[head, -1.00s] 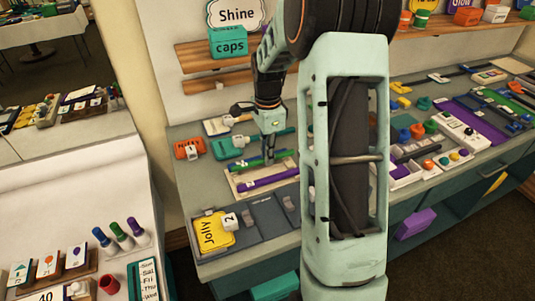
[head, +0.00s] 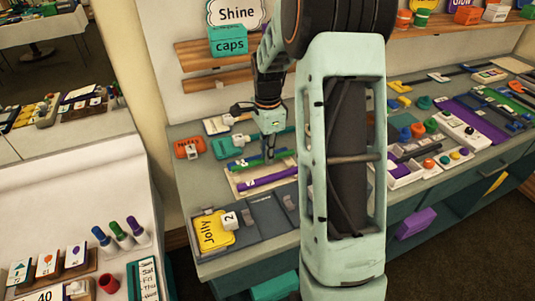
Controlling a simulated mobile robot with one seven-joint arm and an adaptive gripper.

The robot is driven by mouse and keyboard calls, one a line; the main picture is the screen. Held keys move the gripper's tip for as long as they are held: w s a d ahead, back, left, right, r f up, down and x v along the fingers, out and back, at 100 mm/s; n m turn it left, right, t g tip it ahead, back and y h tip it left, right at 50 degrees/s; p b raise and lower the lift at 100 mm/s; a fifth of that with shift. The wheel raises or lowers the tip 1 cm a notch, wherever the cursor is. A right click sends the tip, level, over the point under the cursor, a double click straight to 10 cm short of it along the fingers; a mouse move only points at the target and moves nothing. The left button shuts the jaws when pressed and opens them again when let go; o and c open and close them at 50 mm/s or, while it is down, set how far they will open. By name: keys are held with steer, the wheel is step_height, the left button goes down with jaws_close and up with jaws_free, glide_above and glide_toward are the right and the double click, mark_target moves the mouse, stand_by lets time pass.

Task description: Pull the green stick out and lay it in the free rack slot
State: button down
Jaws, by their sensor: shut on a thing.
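A pale rack (head: 234,183) lies on the grey counter, left of my large arm link. A purple stick (head: 268,177) lies along its near side. The green stick (head: 243,162) lies behind the purple one, with something blue close beside it. My gripper (head: 269,155) points down over the rack's far side and is shut on the green stick. The fingertips are small and partly dark here, so the exact grip is hard to see. I cannot tell whether the stick is clear of the rack, nor which slot is free.
A teal case (head: 223,148) and an orange box (head: 188,148) lie left of and behind the rack. A grey tray with a yellow card (head: 212,232) is in front. My arm link hides the counter to the right. Several coloured parts stand beyond it.

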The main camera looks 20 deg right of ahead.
steer(key=shift+f+b, duration=0.45)
steer(key=shift+f, duration=0.3)
steer(key=shift+f+b, duration=0.65)
steer(key=shift+f, duration=0.35)
stand_by(1.6)
steer(key=c, duration=1.9)
jaws_free()
steer(key=c, duration=0.3)
steer(key=shift+c, duration=0.2)
steer(key=shift+r+p, duration=2.85)
steer(key=shift+r, duration=1.2)
